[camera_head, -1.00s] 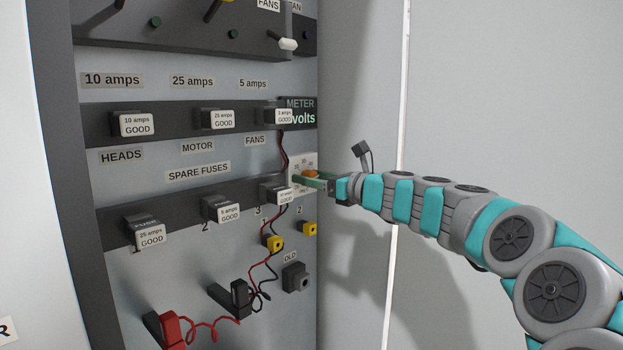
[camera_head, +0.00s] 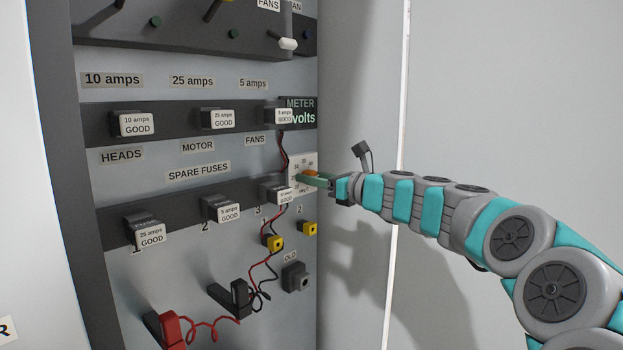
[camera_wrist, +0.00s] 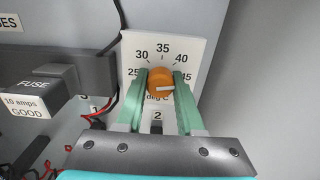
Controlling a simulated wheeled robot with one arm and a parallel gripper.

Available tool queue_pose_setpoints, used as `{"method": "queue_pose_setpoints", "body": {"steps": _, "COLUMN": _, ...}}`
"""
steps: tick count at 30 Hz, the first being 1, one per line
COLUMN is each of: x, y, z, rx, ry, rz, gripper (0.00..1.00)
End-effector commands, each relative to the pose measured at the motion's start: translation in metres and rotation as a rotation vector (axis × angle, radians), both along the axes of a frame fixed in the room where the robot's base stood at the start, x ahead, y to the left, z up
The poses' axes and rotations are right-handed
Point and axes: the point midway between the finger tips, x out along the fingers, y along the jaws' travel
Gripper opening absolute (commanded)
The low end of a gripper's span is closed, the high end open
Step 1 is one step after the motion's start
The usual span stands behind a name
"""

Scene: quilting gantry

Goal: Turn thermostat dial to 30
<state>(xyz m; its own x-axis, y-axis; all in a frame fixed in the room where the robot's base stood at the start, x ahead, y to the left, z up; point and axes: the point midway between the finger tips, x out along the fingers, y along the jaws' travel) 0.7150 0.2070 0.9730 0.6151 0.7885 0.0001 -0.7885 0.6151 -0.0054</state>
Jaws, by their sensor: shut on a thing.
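The thermostat dial is an orange round knob (camera_wrist: 160,80) on a white scale plate (camera_wrist: 191,47) marked in deg C. The numbers 25, 30, 35, 40 and 45 show around it. A white mark on the knob lies nearly level, on its lower right part, towards the 45 side. My gripper (camera_wrist: 159,82) is shut on the knob, one green finger on each side. In the head view the knob (camera_head: 310,173) is small and partly covered by my gripper (camera_head: 314,179), which reaches in from the right.
A fuse (camera_wrist: 47,87) on a dark rail sits left of the dial. Red and black wires (camera_head: 283,152) run close by. Yellow sockets (camera_head: 309,229) are below, and the meter (camera_head: 298,111) is above. A bare grey wall is at right.

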Motion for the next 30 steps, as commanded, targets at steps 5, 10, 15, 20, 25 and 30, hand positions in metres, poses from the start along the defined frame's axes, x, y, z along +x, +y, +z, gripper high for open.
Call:
{"method": "queue_pose_setpoints", "body": {"steps": 5, "x": 0.0000, "y": 0.0000, "z": -0.0006, "rx": -0.026, "ry": -0.033, "rz": 0.000, "gripper": 0.00}}
{"method": "queue_pose_setpoints", "body": {"steps": 10, "x": -0.0001, "y": 0.0006, "z": -0.0012, "rx": -0.083, "ry": -0.106, "rz": 0.001, "gripper": 0.00}}
{"method": "queue_pose_setpoints", "body": {"steps": 15, "x": 0.0000, "y": 0.0005, "z": -0.0023, "rx": -0.168, "ry": -0.217, "rz": 0.001, "gripper": 0.00}}
{"method": "queue_pose_setpoints", "body": {"steps": 20, "x": 0.0001, "y": 0.0008, "z": -0.0036, "rx": -0.262, "ry": -0.336, "rz": 0.002, "gripper": 0.00}}
{"method": "queue_pose_setpoints", "body": {"steps": 25, "x": 0.0007, "y": -0.0002, "z": -0.0031, "rx": -0.362, "ry": -0.466, "rz": 0.000, "gripper": 0.00}}
{"method": "queue_pose_setpoints", "body": {"steps": 30, "x": 0.0008, "y": -0.0001, "z": -0.0040, "rx": -0.462, "ry": -0.592, "rz": 0.000, "gripper": 0.00}}
